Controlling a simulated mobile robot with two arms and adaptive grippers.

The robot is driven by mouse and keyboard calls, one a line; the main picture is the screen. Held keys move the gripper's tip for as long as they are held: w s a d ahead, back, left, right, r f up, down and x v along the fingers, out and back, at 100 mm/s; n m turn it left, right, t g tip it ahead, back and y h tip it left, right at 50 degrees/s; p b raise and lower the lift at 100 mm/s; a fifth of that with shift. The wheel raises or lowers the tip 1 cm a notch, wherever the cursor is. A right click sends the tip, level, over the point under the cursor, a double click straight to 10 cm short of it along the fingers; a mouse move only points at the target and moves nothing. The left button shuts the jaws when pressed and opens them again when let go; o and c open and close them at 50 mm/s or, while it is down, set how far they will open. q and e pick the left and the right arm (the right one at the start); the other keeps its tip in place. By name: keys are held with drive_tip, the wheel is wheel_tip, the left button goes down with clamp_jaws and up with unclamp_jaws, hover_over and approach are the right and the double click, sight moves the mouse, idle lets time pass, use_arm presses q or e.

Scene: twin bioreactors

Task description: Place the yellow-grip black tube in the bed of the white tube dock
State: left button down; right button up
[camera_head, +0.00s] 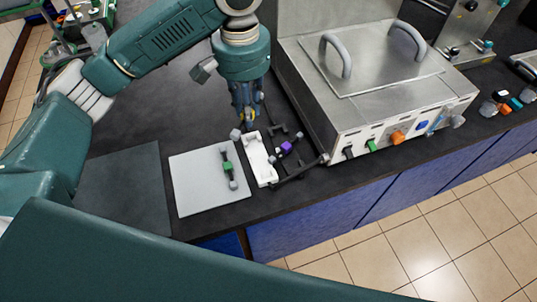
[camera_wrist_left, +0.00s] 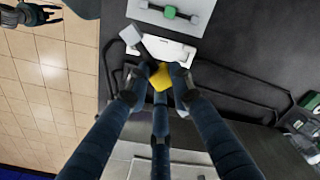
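The white tube dock (camera_head: 259,158) is a long white holder on the dark bench. My left gripper (camera_head: 246,119) points down just beyond the dock's far end. In the left wrist view its fingers (camera_wrist_left: 157,82) close around the yellow grip (camera_wrist_left: 160,76) of the black tube. A grey end piece (camera_wrist_left: 130,36) shows near the grip. The fingers hide most of the black tube. The dock (camera_wrist_left: 175,50) lies just past the grip in that view; contact cannot be told. My right gripper (camera_wrist_left: 38,13) is at the wrist view's top left, fingers spread, empty.
A light grey board (camera_head: 193,191) left of the dock carries a green-grip tube (camera_head: 228,167). A purple-grip tube (camera_head: 287,147) lies right of the dock. A steel bioreactor unit (camera_head: 365,80) with coloured ports stands to the right. A dark mat (camera_head: 125,185) lies left.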

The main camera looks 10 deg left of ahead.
use_arm(q)
drive_tip(key=w+d, duration=0.2)
drive_tip(key=p, duration=0.2)
hover_over(259, 159)
drive_tip(key=shift+m, duration=0.3)
wheel_tip(259, 159, down, 15)
drive_tip(key=shift+r, duration=0.1)
drive_tip(key=shift+f, duration=2.2)
use_arm(e)
drive_tip(key=shift+w+d+r, duration=0.2)
drive_tip(key=shift+r, duration=0.25)
drive_tip(key=shift+w+d+r, duration=0.15)
drive_tip(key=shift+w+r, duration=0.05)
drive_tip(key=shift+r, duration=0.3)
drive_tip(key=shift+w+d+r, duration=0.2)
drive_tip(key=shift+r, duration=0.25)
use_arm(q)
drive_tip(key=c, duration=1.9)
unclamp_jaws()
drive_tip(key=shift+f, duration=0.15)
drive_tip(key=o, duration=0.4)
use_arm(e)
drive_tip(key=shift+a, duration=0.15)
